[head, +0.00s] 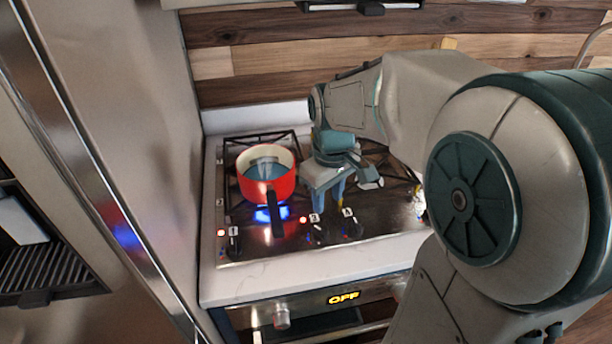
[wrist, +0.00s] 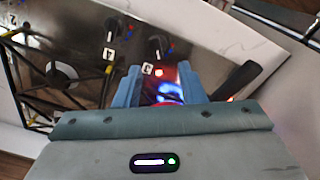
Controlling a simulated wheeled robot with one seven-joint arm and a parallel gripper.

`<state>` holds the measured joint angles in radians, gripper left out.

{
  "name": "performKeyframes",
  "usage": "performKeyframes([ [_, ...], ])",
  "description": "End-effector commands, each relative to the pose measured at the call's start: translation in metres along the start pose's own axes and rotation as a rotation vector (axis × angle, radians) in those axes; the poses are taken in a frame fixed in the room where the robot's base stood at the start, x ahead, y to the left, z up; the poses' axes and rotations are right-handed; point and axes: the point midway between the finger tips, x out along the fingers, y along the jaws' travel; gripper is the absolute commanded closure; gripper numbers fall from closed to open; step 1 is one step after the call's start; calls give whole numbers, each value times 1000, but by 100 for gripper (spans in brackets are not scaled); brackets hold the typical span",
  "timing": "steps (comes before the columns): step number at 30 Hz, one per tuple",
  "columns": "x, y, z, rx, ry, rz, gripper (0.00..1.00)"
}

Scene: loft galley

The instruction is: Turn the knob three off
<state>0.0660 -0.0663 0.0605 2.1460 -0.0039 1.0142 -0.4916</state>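The stove knob marked 3 (head: 319,232) is dark and sits on the front strip of the cooktop. A red light glows beside its label. In the wrist view this knob (wrist: 157,46) lies just beyond my fingertips, apart from them. My gripper (head: 332,203) is above the cooktop, just behind the knob, pointing down. In the wrist view its two blue fingers (wrist: 158,80) are spread with nothing held between them. A blue flame burns under the red pot (head: 267,183) and shows between the fingers in the wrist view.
The pot's dark handle (head: 276,213) reaches forward between the knobs. Knob 4 (head: 351,225) is close on the right of knob 3. Another knob (head: 234,240) with a red light is at the left. A fridge side (head: 165,130) stands left; the counter edge (head: 310,280) is clear.

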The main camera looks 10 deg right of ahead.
Motion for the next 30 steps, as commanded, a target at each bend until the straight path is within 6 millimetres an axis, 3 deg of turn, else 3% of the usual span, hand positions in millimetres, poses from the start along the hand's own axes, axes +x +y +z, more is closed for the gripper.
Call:
performKeyframes([
  [4, -6, 10, -19, -88, -30, -24, 64],
  [11, 9, 11, -24, -125, -41, -34, 64],
  [24, 97, 8, -20, -124, -42, -35, 64],
  [30, 123, 7, -19, -124, -39, -33, 64],
])
